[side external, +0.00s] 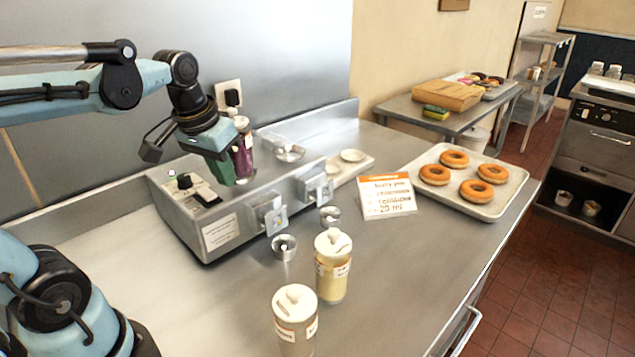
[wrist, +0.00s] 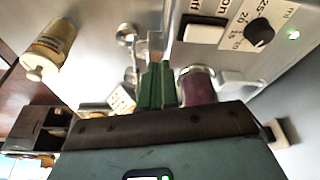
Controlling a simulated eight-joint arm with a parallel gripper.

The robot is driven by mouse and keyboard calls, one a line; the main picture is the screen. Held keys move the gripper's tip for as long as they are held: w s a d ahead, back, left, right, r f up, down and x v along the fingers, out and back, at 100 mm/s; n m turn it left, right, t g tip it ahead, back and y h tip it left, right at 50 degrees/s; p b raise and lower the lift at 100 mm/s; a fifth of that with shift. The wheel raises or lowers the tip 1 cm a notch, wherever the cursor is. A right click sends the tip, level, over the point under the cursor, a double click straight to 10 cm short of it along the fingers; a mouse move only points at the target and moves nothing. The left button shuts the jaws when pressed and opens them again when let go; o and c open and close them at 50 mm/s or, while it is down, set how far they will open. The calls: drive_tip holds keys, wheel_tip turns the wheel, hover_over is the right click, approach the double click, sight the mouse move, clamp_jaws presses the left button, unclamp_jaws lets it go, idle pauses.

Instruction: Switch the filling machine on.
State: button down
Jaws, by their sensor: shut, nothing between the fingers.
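The filling machine (side external: 182,228) is a low metal box on the steel counter. Its panel has a black dial (side external: 184,181) and a rocker switch (side external: 206,197). In the wrist view the switch (wrist: 200,34) shows a pale face beside the dial (wrist: 260,32), and a small lamp (wrist: 293,34) glows greenish white. My gripper (side external: 230,184) is shut and empty, its green fingers pointing down over the machine, right of the switch in the side view. In the wrist view the fingers (wrist: 157,64) are together, apart from the switch. I cannot tell their exact height.
A purple bottle (side external: 242,160) stands close behind my gripper. Two capped bottles (side external: 332,280) (side external: 296,335) and small metal cups (side external: 284,247) stand in front of the machine. A sign (side external: 388,195) and a doughnut tray (side external: 490,208) are at the right.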

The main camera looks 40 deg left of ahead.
drive_tip(key=d+f+m+t, duration=0.3)
drive_tip(key=d+f+t, duration=0.1)
drive_tip(key=d, duration=0.4)
drive_tip(key=shift+s+h, duration=0.15)
drive_tip(key=shift+h, duration=0.25)
drive_tip(key=shift+a, duration=0.15)
wheel_tip(320, 180, up, 15)
drive_tip(key=g, duration=0.7)
hover_over(209, 196)
drive_tip(key=shift+a+f, duration=0.1)
drive_tip(key=shift+a, duration=0.25)
drive_tip(key=shift+f, duration=0.1)
drive_tip(key=f, duration=1.4)
drive_tip(key=shift+d, duration=0.2)
